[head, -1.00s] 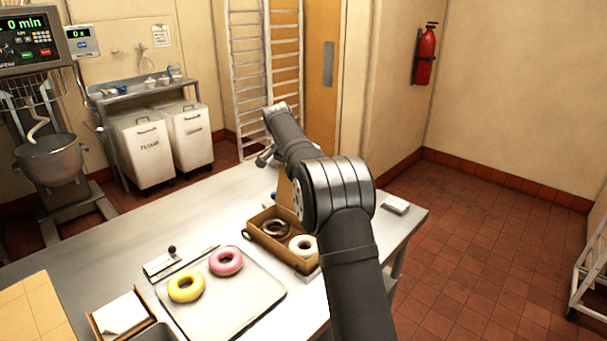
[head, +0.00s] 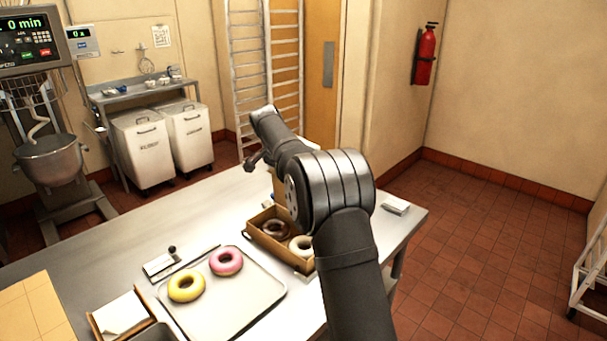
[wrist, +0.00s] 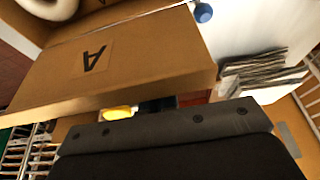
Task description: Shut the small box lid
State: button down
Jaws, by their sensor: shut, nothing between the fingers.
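The small brown box (head: 272,248) stands on the steel table with a chocolate ring and a white ring inside. Its lid (head: 279,187) stands up at the back, partly hidden by my arm. In the wrist view, the lid (wrist: 130,62) is a broad brown panel with a letter A label, with part of a white ring (wrist: 48,6) past its far edge. My gripper (head: 256,160) is shut and empty, above and behind the lid at the left of my arm. Its fingertips are hard to make out in the wrist view; I cannot tell whether they touch the lid.
A tray (head: 238,307) with a yellow and a pink ring lies left of the box. A scraper-like tool (head: 165,262) lies beside the tray. A small white block (head: 396,206) sits near the right table edge. A layered stack (wrist: 252,72) shows in the wrist view.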

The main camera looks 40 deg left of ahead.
jog(key=s, duration=0.6)
jog(key=shift+f, duration=0.25)
dwell(0.5)
jog(key=shift+r, duration=0.1)
dwell(0.4)
notch_tip(320, 180, up, 6)
dwell(0.7)
